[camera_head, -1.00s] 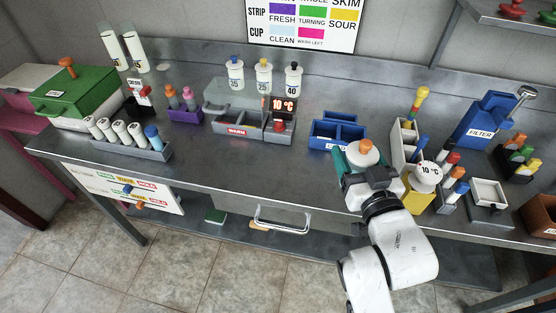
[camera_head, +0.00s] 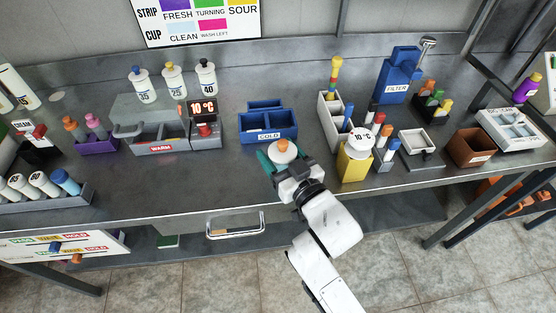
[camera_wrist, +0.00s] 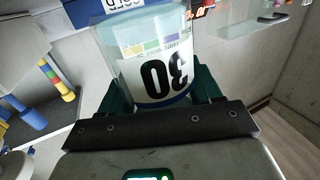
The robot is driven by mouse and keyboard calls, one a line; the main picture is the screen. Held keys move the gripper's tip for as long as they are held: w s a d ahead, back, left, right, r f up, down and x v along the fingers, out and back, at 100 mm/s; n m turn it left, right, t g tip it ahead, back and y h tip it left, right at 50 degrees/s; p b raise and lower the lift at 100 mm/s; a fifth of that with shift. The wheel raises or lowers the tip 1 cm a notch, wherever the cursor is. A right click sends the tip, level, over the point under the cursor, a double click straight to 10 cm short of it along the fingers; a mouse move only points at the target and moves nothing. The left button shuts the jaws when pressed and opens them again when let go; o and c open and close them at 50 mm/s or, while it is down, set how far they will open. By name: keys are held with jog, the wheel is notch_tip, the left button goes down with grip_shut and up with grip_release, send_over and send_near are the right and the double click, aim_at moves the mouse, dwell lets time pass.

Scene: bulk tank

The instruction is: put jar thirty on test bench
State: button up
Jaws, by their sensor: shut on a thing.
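Jar thirty (camera_wrist: 157,60) is a clear jar with a white label reading 30, upside down in the wrist view. In the head view its orange cap (camera_head: 282,147) shows above my gripper (camera_head: 280,163). The teal fingers of my gripper (camera_wrist: 160,98) are shut on the jar from both sides. The jar is held over the front part of the long grey steel bench (camera_head: 215,185), just in front of the blue COLD box (camera_head: 268,137). I see no label naming a test bench.
The WARM box (camera_head: 160,145) is at left. A small tray (camera_head: 420,143), a brown bin (camera_head: 472,148) and a white box (camera_head: 512,130) stand farther right.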

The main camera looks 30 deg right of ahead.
jog(key=shift+f, duration=1.15)
jog(key=shift+f+b, duration=0.2)
jog(key=shift+b, duration=0.15)
jog(key=o, duration=1.5)
jog(key=shift+r, duration=0.1)
jog(key=shift+r, duration=0.1)
jog(key=s, duration=0.4)
jog(key=s+b, duration=0.1)
jog(key=s, duration=0.3)
jog(key=s+d, duration=0.1)
jog(key=s, duration=0.3)
